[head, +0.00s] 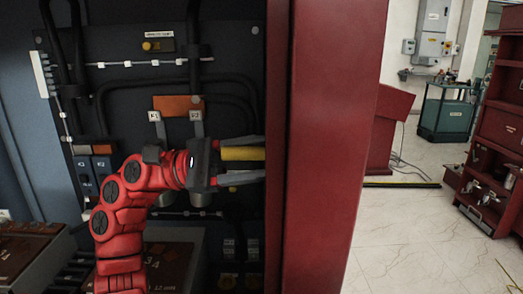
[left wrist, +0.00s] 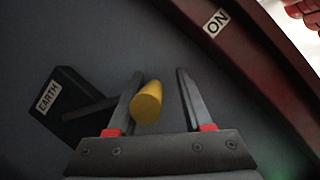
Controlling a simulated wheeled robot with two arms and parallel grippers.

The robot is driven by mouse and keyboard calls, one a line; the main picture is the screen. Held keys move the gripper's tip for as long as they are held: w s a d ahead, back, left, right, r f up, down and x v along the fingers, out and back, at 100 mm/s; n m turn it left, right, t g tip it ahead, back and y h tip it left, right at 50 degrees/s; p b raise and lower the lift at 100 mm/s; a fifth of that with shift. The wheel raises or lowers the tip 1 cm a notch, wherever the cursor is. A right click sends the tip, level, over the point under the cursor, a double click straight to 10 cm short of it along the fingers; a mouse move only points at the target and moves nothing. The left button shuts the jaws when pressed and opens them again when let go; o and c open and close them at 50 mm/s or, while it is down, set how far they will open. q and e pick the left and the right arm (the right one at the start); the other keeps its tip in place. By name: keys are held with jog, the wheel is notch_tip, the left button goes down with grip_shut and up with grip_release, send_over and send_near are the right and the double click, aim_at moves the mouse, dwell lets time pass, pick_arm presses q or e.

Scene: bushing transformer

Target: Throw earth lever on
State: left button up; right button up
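The earth lever has a yellow handle (head: 243,154), which shows inside the dark cabinet next to the red cabinet post. My left gripper (head: 262,158) reaches in from the left with one finger above the handle and one below it. In the left wrist view, the rounded yellow handle (left wrist: 148,102) lies between the two spread fingers of the left gripper (left wrist: 160,73). It is close to the left finger, with a clear gap to the right finger; I cannot tell whether it touches. An EARTH label (left wrist: 47,97) marks a dark block beside the gripper.
An ON label (left wrist: 216,22) is on the dark red frame at the upper right of the wrist view. The tall red post (head: 330,120) stands close to the right of the gripper. Cables and an orange block (head: 178,105) are on the cabinet's back panel.

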pick_arm(q)
jog(key=shift+o, duration=0.5)
jog(key=shift+w, duration=0.1)
jog(key=shift+r, duration=0.15)
jog(key=shift+a, duration=0.1)
jog(key=shift+w+a, duration=0.1)
jog(key=shift+a, duration=0.05)
jog(key=v, duration=1.7)
jog(key=shift+b, duration=0.3)
